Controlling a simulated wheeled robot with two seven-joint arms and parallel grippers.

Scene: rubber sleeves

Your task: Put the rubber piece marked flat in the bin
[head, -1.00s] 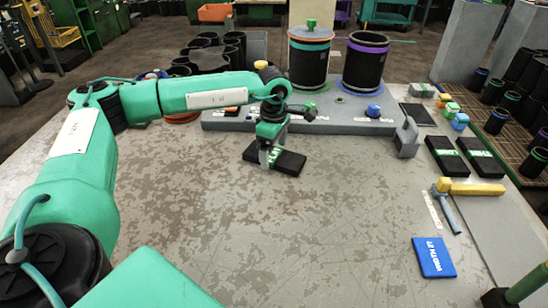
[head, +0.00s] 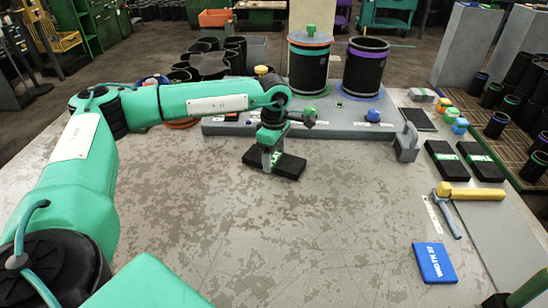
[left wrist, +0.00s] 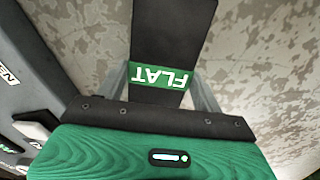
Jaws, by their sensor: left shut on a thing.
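The black rubber piece (head: 289,166) with a green label lies flat at the middle back of the table. In the left wrist view its label reads FLAT, and the black piece (left wrist: 172,32) runs away between the fingers. My left gripper (head: 268,163) points down over it and is shut on it, one finger on each side (left wrist: 162,84). I cannot tell whether the piece is clear of the table. Two black cylindrical containers stand behind on a grey base (head: 345,131): one with a teal and orange rim and a green-knobbed lid (head: 308,65), one open with a purple rim (head: 364,70).
Two more black pieces with green labels (head: 446,160) (head: 482,162) lie at the right. A yellow-headed mallet (head: 475,194), a blue booklet (head: 434,262) and a grey block with a handle (head: 407,146) are nearby. The table's front middle is clear.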

